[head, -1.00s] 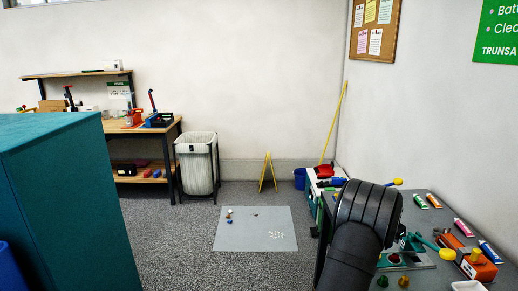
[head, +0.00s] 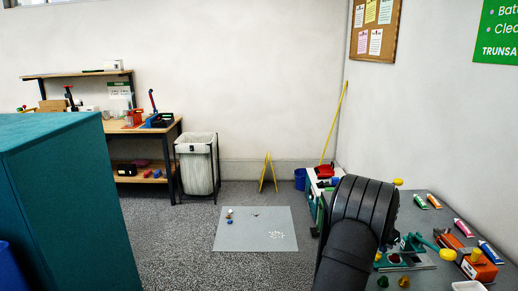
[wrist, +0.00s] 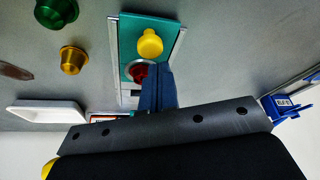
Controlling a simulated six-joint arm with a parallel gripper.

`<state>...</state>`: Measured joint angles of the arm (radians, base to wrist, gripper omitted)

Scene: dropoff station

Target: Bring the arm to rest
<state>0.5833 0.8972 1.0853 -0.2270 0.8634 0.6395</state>
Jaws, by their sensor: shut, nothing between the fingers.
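My arm (head: 355,225) rises at the lower right of the head view, over the left part of the grey bench (head: 440,205). Its dark links hide my gripper there. In the wrist view my gripper (wrist: 157,72) shows as dark blue fingers pressed together, with nothing visible between them. The fingers point toward a green plate fixture (wrist: 160,22) carrying a yellow knob (wrist: 149,43) and a red piece (wrist: 137,71). I cannot tell whether the fingertips touch the fixture or are above it.
An orange box (head: 478,268) and several tubes (head: 463,228) occupy the bench's right side. A bin (head: 197,165) and a floor mat (head: 255,240) stand clear of the bench.

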